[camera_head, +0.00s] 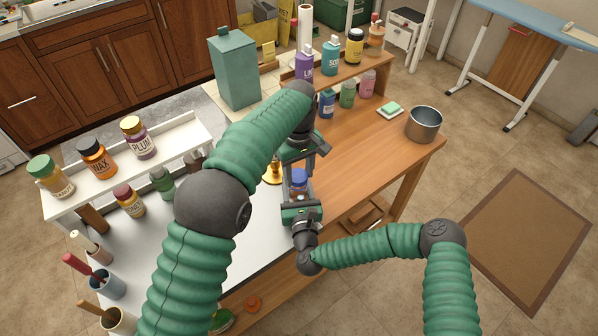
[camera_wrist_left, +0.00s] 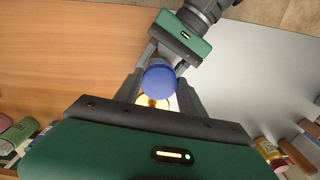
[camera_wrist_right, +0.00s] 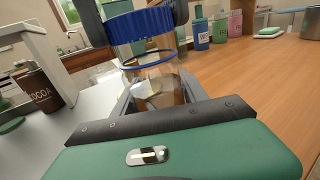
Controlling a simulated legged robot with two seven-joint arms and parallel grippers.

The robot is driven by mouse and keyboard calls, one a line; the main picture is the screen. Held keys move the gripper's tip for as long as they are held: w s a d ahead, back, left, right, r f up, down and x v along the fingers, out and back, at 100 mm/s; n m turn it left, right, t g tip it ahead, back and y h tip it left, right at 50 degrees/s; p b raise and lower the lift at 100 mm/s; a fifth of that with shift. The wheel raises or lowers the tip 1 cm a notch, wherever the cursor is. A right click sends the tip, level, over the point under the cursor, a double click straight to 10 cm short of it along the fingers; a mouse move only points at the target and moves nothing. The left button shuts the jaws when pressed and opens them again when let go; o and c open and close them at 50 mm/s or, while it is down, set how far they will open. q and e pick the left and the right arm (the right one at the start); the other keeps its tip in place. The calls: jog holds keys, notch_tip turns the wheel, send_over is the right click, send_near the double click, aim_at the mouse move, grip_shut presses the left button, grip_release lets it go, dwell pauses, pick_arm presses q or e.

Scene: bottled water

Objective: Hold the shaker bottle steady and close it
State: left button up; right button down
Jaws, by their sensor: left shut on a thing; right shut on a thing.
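The shaker bottle has a ribbed blue lid (camera_head: 299,175) and a clear body (camera_wrist_right: 165,84) with something tan inside. It stands roughly upright in the middle of the head view. My left gripper (camera_head: 302,165) comes from behind and is shut on the blue lid, which shows between its fingers in the left wrist view (camera_wrist_left: 158,79). My right gripper (camera_head: 298,195) comes from the front and is shut on the clear body. Fingers partly hide the bottle.
A gold object (camera_head: 273,170) stands just left of the bottle. A white shelf (camera_head: 190,134) with jars is on the left. Several bottles, a soap dish (camera_head: 390,110) and a metal pot (camera_head: 424,124) stand at the back right. The wooden tabletop between is clear.

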pick_arm(q)
jog(key=shift+f, duration=0.55)
